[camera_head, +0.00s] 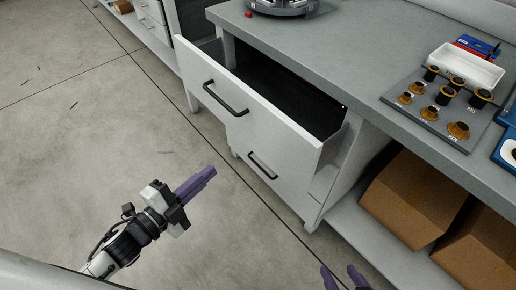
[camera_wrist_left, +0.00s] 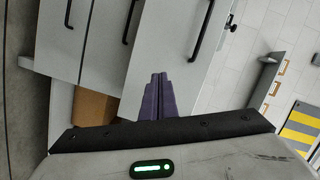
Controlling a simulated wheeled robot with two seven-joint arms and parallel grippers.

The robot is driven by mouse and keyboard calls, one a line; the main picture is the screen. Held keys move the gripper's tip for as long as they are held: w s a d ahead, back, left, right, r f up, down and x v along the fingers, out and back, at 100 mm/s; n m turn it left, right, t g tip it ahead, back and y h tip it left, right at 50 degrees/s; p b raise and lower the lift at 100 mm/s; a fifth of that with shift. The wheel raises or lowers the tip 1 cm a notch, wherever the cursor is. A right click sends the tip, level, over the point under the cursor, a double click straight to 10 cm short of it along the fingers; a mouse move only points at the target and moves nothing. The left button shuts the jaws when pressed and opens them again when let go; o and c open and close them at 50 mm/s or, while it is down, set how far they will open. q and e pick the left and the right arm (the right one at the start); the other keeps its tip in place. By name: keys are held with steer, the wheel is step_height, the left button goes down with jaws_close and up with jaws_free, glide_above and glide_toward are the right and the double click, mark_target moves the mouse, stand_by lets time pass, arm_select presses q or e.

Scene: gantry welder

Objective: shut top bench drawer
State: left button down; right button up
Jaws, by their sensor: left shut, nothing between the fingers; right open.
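The top bench drawer (camera_head: 248,104) is pulled out from under the grey bench, with its dark inside showing. Its white front has a black bar handle (camera_head: 225,98). A second drawer with a black handle (camera_head: 262,166) is below it. My left gripper (camera_head: 211,171) is shut and empty, with purple fingers, over the floor in front of the drawers and apart from them. In the left wrist view its fingers (camera_wrist_left: 158,78) point toward the white drawer fronts (camera_wrist_left: 160,45). My right gripper (camera_head: 343,275) is open at the bottom edge, only its purple fingertips showing.
The bench top (camera_head: 350,50) holds a grey plate (camera_head: 440,108) with several orange-and-black knobs, a white tray (camera_head: 465,68) and a round grey base (camera_head: 283,5). Cardboard boxes (camera_head: 412,198) sit on the shelf below, right of the drawers. The floor to the left is clear.

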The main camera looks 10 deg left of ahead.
arm_select(q)
steer(key=r+m+h+b, duration=0.1)
steer(key=m+h, duration=0.2)
steer(key=m, duration=0.3)
steer(key=m+g+h, duration=0.1)
glide_toward(262, 134)
steer(key=x, duration=0.6)
steer(key=shift+w+d+b, duration=0.15)
steer(key=shift+d+b, duration=0.05)
steer(key=shift+b, duration=0.1)
steer(key=shift+w, duration=0.1)
